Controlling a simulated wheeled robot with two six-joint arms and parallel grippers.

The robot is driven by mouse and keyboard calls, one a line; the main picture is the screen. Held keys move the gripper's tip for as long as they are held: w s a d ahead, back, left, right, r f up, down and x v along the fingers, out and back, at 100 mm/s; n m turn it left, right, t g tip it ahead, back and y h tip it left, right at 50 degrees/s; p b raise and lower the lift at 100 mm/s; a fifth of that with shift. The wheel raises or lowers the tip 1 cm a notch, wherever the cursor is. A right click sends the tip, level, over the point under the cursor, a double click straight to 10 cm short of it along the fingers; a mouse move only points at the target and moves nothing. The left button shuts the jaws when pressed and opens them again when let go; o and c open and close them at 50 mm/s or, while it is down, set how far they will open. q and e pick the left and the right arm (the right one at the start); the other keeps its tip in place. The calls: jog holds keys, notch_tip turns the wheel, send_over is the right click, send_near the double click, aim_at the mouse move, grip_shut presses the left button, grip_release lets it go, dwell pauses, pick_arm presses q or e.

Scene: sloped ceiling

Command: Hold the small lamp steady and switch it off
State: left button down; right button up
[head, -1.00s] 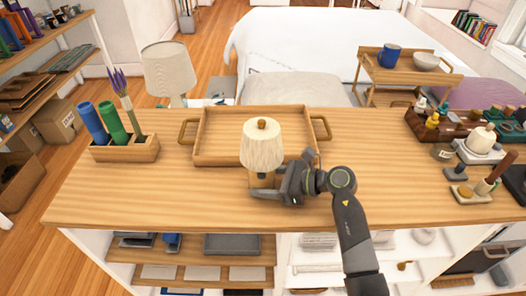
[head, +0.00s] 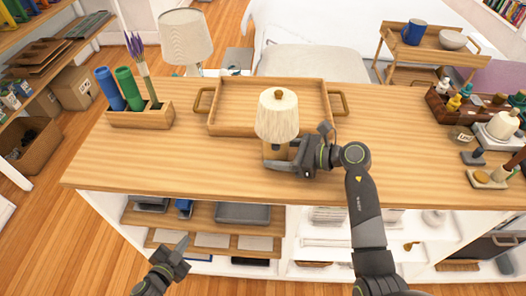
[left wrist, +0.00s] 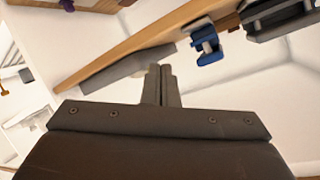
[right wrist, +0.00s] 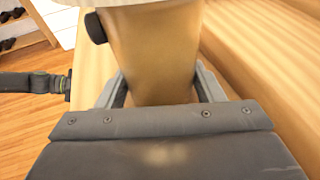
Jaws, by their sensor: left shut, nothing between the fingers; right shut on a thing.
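The small lamp (head: 277,117) stands upright on the wooden counter, in front of the tray. It has a cream pleated shade with a wooden knob on top and a wooden base. My right gripper (head: 277,157) is shut on the lamp's base from the right. The right wrist view shows the base (right wrist: 152,50) between the two fingers, with a dark round knob (right wrist: 96,27) on its upper left side. My left gripper (head: 182,243) is shut and empty, low in front of the counter's shelves. Its closed fingertips (left wrist: 160,72) show in the left wrist view.
A wooden tray (head: 228,131) lies behind the lamp. A planter box (head: 140,118) with rolls and lavender stands at the left end of the counter (head: 400,140). Bottles and a crate (head: 437,103) crowd the right end. The counter left of the lamp is clear.

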pick_arm(q)
jog(key=w+d+r+m+g+h, duration=0.1)
jog(key=d+r+m+g+h, duration=0.1)
jog(key=d+r+m+h, duration=0.6)
jog(key=w+d+r+m+g+h, duration=0.15)
jog(key=d+r+m, duration=0.35)
jog(key=r, duration=0.7)
jog(key=s+d+r+m+g+h, duration=0.5)
jog(key=s+r+m+g, duration=0.65)
jog(key=m, duration=0.45)
jog(key=w+a+r+n+t, duration=0.1)
jog(key=w+a+n+t, duration=0.1)
jog(key=w, duration=0.5)
jog(key=w+a+r+n+t, duration=0.2)
jog(key=w+n, duration=0.1)
jog(key=w, duration=0.3)
jog(key=shift+w+t, duration=0.3)
jog(key=shift+w, duration=0.05)
jog(key=shift+a, duration=0.1)
